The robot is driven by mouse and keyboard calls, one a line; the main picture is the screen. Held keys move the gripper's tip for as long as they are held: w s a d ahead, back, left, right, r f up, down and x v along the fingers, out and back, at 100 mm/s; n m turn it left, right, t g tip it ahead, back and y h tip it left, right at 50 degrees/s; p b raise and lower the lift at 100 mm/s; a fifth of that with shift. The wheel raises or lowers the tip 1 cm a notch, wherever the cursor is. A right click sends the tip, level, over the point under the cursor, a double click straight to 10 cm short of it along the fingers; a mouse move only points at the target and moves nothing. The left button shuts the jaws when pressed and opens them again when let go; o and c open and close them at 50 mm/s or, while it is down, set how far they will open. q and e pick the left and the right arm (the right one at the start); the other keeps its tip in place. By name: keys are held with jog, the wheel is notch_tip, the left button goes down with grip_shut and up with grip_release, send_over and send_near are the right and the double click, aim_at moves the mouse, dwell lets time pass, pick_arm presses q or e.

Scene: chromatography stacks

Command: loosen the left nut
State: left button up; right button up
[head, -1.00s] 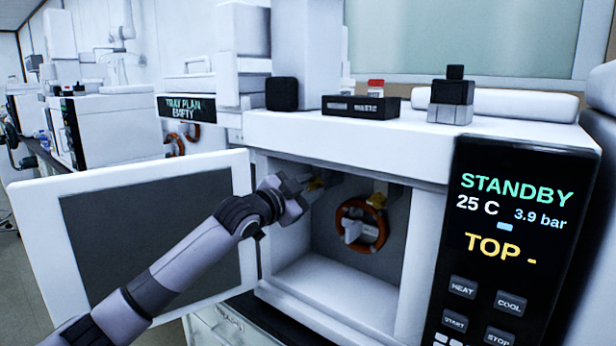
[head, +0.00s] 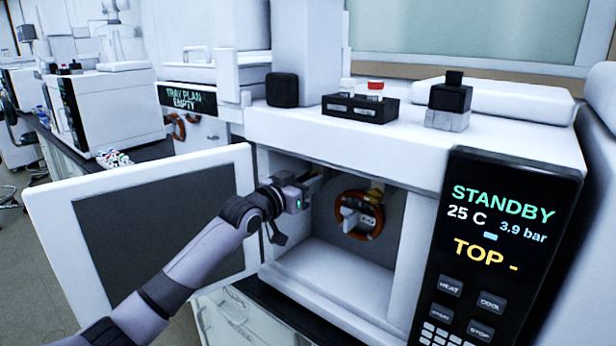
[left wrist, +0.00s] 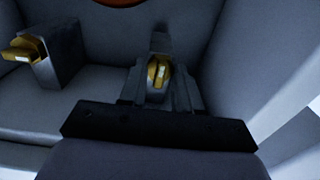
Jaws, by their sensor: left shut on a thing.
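The oven door stands open, and my left gripper (head: 316,183) reaches into the upper left of the oven chamber. Its fingers are shut on the left nut, which the gripper largely hides in the head view. In the left wrist view the brass left nut (left wrist: 158,72) sits between the two dark fingertips (left wrist: 158,85). The other brass nut (head: 376,194) is further right in the chamber, above the orange coil. In the left wrist view a brass nut on a grey block (left wrist: 25,47) is at the left, apart from my fingers. My right gripper is not in view.
The open door (head: 45,215) is left of my forearm. The orange coil (head: 343,226) hangs on the back wall, right of my gripper. The chamber floor (head: 335,275) is clear. A control panel (head: 500,240) reads STANDBY, 25 C, 3.9 bar.

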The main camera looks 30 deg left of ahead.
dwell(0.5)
pick_arm(q)
jog(key=o, duration=0.7)
jog(key=shift+c, duration=0.2)
jog(key=shift+s, duration=0.1)
jog(key=s, duration=0.7)
jog(key=shift+a+b, duration=0.3)
jog(key=shift+b, duration=0.15)
jog(key=s+d+f+g, duration=0.2)
jog(key=s+d+f, duration=0.3)
jog(key=f, duration=0.5)
jog(key=s+d+f+m+g+h, duration=0.15)
jog(key=s+d+f, duration=0.35)
jog(key=f, duration=0.5)
jog(key=s+d+f+n+g+y, duration=0.15)
jog(key=s+d+f, duration=0.35)
jog(key=f, duration=0.5)
jog(key=s+d+f+g, duration=0.1)
jog(key=s+d+f, duration=0.1)
jog(key=s, duration=0.4)
jog(key=s+d+f+m+g+h, duration=0.1)
jog(key=s+d+f, duration=0.1)
jog(key=s+f, duration=0.2)
jog(key=shift+s+d+g, duration=0.3)
jog(key=shift+s+d, duration=0.05)
jog(key=shift+s, duration=0.55)
